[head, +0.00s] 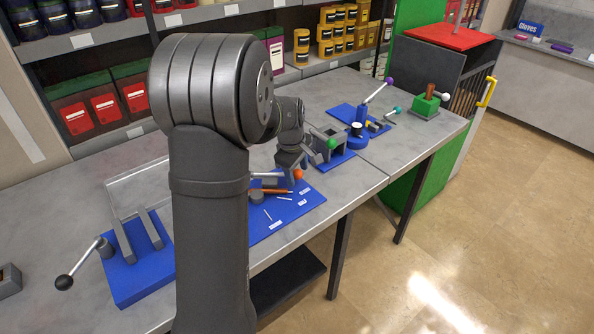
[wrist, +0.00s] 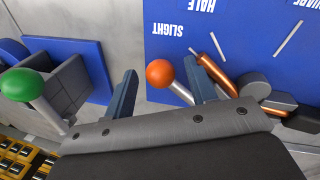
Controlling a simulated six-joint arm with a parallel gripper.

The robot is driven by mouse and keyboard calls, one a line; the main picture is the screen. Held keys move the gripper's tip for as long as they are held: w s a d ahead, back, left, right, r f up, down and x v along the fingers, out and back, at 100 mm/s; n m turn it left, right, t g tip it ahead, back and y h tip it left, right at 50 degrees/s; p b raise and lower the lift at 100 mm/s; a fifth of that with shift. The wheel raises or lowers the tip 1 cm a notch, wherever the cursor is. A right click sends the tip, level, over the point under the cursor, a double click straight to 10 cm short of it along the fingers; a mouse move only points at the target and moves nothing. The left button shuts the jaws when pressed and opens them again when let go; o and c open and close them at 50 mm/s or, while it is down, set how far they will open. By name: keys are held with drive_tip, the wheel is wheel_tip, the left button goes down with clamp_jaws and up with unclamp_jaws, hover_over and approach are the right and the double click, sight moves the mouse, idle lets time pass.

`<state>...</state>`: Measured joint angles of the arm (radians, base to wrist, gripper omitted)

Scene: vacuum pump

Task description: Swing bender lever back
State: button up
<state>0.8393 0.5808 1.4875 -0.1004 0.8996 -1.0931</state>
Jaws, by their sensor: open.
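The bender is a blue base plate (head: 301,206) with printed angle labels; it also shows in the wrist view (wrist: 230,30), where "SLIGHT" and "HALF" appear upside down. Its lever ends in an orange ball (head: 298,174), seen in the wrist view (wrist: 160,73) on a grey rod. A copper tube (wrist: 217,66) lies by a grey round former (wrist: 254,86). My gripper (wrist: 165,72) is open, with the orange ball showing between its two fingers and apart from both. In the head view my gripper (head: 287,165) is close to the ball and partly hidden by my arm.
A blue-based device with a green ball (head: 332,143) stands close by; its ball (wrist: 22,85) is left of my fingers in the wrist view. Another blue fixture with a black-ball lever (head: 64,282) is at the left. Shelves of containers line the back. Bare bench shows at the front right.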

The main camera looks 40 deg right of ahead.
clamp_jaws()
drive_tip(key=shift+w, duration=0.1)
drive_tip(key=shift+w+d+n, duration=0.2)
drive_tip(key=shift+w+n, duration=0.25)
drive_tip(key=shift+w, duration=0.05)
drive_tip(key=shift+w+d+n, duration=0.2)
drive_tip(key=shift+w+n, duration=0.25)
drive_tip(key=shift+w, duration=0.05)
drive_tip(key=w+n, duration=0.2)
drive_tip(key=w, duration=0.1)
drive_tip(key=w+n+t, duration=0.1)
drive_tip(key=shift+w+d+n, duration=0.15)
drive_tip(key=shift+d+n, duration=0.1)
drive_tip(key=shift+n, duration=0.15)
drive_tip(key=shift+w+a+n+y, duration=0.15)
drive_tip(key=shift+w+n+y, duration=0.05)
drive_tip(key=shift+w+n, duration=0.4)
drive_tip(key=shift+w+a+n+y, duration=0.1)
drive_tip(key=shift+w+n+y, duration=0.1)
drive_tip(key=shift+w+n, duration=0.4)
drive_tip(key=shift+w, duration=0.1)
unclamp_jaws()
